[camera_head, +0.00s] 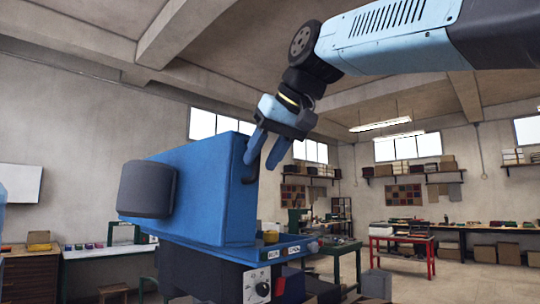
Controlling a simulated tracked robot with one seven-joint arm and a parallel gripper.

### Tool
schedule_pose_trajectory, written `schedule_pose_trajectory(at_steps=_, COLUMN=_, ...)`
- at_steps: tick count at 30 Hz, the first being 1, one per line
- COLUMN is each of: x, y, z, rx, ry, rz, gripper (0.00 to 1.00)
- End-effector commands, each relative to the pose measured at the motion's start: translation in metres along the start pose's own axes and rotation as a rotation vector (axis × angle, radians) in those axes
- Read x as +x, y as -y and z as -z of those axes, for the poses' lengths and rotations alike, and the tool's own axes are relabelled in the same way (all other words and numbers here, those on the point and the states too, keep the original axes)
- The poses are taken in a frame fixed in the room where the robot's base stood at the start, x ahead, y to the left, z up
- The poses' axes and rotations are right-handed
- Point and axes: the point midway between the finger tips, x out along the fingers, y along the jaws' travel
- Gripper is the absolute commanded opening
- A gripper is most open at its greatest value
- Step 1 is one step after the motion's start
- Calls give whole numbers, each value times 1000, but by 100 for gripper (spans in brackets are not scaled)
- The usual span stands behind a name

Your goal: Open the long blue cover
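The long blue cover (208,196) is a large boxy blue housing in the middle left of the view, seen at an angle. It sits low on the blue deck of a machine and looks closed. A dark handle (249,172) shows on its right end face, near the top. My gripper (266,160) reaches down from the upper right at the cover's upper right corner. Its two blue fingers are apart, with a gap between them. The left finger overlaps the cover's edge just above the handle. I cannot tell whether it touches.
A dark grey rounded block (148,190) sticks out from the cover's left side. Below the cover is a control panel (257,286) with a knob. A red table (402,243) and workbenches stand farther back at the right. The space above the cover is open.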

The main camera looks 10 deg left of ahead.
Motion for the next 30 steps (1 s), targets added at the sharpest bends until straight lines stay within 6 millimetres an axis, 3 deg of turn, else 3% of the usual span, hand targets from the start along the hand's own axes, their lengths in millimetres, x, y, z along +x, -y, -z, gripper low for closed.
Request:
schedule_pose_trajectory(at_steps=8, x=-25, y=0, z=1, rx=-1, ry=-5, rz=-1, gripper=40)
schedule_pose_trajectory(at_steps=21, x=-109, y=0, z=0, rx=0, ry=-3, rz=-1, gripper=40)
schedule_pose_trajectory(at_steps=30, x=-136, y=0, z=-1, rx=1, ry=0, rz=-1, gripper=40)
